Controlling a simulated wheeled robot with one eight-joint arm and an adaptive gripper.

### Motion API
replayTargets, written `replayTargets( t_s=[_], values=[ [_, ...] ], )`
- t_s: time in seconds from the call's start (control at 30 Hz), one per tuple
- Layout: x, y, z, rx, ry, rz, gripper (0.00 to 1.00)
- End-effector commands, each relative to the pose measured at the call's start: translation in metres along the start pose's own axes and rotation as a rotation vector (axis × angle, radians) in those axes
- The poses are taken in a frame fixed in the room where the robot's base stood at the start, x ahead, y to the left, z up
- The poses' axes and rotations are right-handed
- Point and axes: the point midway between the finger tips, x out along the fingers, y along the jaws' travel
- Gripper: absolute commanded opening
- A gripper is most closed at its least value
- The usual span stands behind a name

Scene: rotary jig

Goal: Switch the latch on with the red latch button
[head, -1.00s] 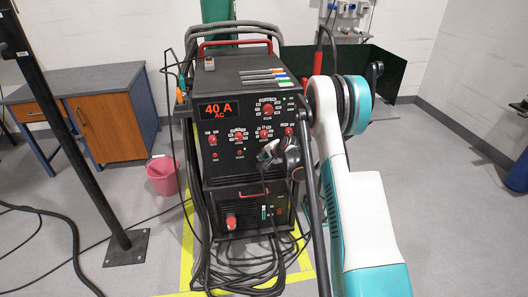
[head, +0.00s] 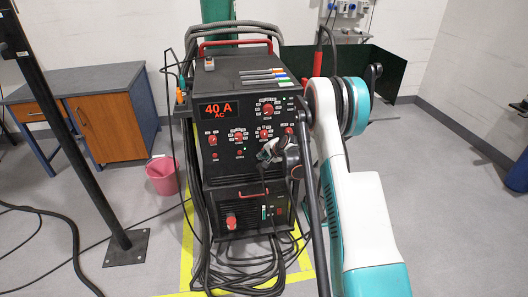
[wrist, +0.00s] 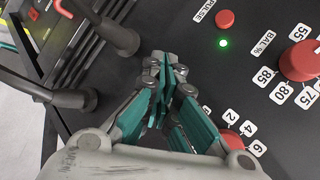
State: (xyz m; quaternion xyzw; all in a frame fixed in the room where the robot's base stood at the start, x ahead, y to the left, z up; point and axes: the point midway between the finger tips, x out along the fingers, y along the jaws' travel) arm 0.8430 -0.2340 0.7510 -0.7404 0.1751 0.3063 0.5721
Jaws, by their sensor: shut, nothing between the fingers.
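The welding machine's dark front panel (head: 226,168) carries several red knobs and small red buttons; their labels are too small to read in the head view, so I cannot tell which is the latch button. In the wrist view a round red button (wrist: 225,19) has a PULSE label beside it and a lit green lamp (wrist: 223,43) near it. My gripper (wrist: 163,68) is shut and empty in front of the panel, to the left of that button in the picture. It also shows in the head view (head: 266,152), hiding part of the panel's lower right.
A red BAL % knob (wrist: 300,61) stands at the right, and another red knob (wrist: 230,139) is partly behind my fingers. Dark handle parts (wrist: 120,40) stick out at the left. Cables (head: 240,275) lie around the machine's foot.

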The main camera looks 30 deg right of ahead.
Motion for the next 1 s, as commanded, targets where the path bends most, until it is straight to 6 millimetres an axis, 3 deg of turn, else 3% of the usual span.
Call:
replayTargets(
  t_s=[1.0],
  values=[
    [-0.0063, 0.0044, 0.0045, 0.000, 0.000, 0.000, 0.00]
  ],
)
